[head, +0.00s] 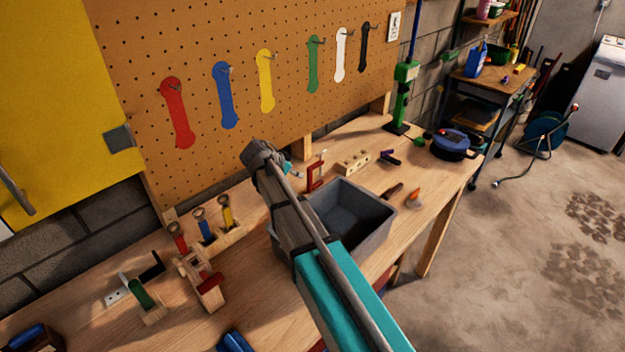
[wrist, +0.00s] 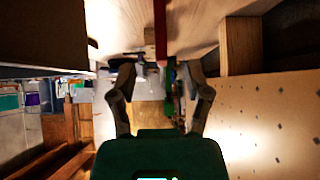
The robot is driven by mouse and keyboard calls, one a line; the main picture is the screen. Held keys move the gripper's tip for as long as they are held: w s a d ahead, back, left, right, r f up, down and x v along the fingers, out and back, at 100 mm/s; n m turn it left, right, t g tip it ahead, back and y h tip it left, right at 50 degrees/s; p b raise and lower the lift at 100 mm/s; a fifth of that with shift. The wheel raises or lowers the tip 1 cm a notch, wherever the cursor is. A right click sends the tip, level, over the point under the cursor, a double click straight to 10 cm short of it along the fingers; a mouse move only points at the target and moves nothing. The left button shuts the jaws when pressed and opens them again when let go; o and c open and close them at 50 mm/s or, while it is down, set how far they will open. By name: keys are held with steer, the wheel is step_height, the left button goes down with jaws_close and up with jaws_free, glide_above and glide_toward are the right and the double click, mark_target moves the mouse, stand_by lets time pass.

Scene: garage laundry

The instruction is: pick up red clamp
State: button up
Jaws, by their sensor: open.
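The red clamp (head: 314,177) stands upright on the workbench, between the pegboard and the grey bin. In the wrist view a red upright bar, which looks like the clamp (wrist: 160,28), shows at the top centre, in line with the gap between the fingers. My gripper (wrist: 160,70) is open, with nothing seen between its fingers. In the head view my arm reaches over the bench to the left of the clamp, and its fingers are mostly hidden behind the wrist.
The grey bin (head: 378,222) stands close in front of the clamp. The pegboard (head: 200,50) with coloured hanging tools rises behind. A wooden block with holes (head: 353,161) lies to the right. A wooden tool rack (head: 228,238) stands to the left.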

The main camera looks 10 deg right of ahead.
mark_target(308, 177)
steer(key=shift+b+x, duration=1.9)
steer(key=shift+x, duration=1.2)
steer(key=shift+f, duration=0.15)
steer(key=shift+b+x, duration=1.85)
steer(key=shift+x, duration=0.65)
jaws_close()
